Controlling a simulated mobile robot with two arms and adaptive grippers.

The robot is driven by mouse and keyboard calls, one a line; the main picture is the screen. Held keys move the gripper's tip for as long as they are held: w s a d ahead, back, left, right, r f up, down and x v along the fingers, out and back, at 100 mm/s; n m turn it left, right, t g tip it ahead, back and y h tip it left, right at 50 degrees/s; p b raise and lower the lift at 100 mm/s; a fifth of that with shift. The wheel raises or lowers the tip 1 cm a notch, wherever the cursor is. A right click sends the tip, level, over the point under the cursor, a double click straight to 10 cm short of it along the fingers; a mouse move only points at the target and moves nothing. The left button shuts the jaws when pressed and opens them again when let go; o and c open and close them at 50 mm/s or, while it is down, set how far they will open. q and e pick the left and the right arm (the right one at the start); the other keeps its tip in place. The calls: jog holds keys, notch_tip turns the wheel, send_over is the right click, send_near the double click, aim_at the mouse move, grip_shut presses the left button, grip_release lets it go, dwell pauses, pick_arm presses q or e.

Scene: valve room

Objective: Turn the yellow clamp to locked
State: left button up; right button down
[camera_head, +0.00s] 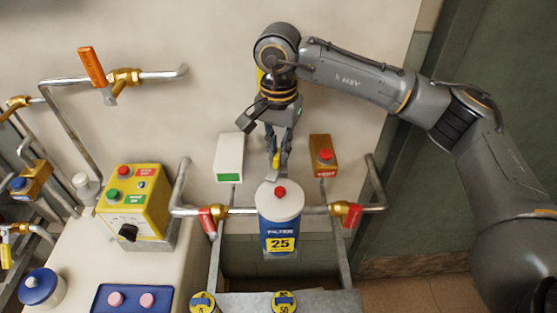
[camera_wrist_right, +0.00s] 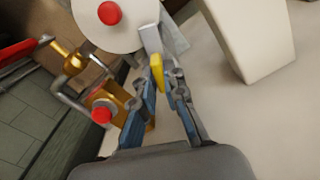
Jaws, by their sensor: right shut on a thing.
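The yellow clamp (camera_head: 276,159) is a small lever at the back of the filter's top, behind the white lid (camera_head: 281,193) with a red knob. It also shows in the right wrist view (camera_wrist_right: 157,73), beside a grey metal bracket (camera_wrist_right: 153,40). My right gripper (camera_head: 275,150) reaches down from above, and its fingertips (camera_wrist_right: 163,88) are shut on the clamp. The fingers hide part of the clamp. Whether it stands at locked cannot be read. The blue filter body (camera_head: 278,228) carries a yellow "25" label. My left gripper is not in view.
A white box with a green panel (camera_head: 229,158) stands left of my right gripper, and a brown box with a red button (camera_head: 323,156) stands right. Red-handled valves (camera_head: 208,220) (camera_head: 346,214) flank the filter. A yellow control box (camera_head: 133,201) is further left.

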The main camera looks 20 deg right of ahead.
aim_at(279, 153)
jog(key=n+b, duration=0.2)
jog(key=n, duration=0.1)
jog(key=shift+n+b, duration=0.4)
jog(key=shift+n, duration=0.3)
jog(key=shift+r, duration=0.1)
jog(key=c, duration=1.4)
grip_release()
notch_tip(279, 153, up, 12)
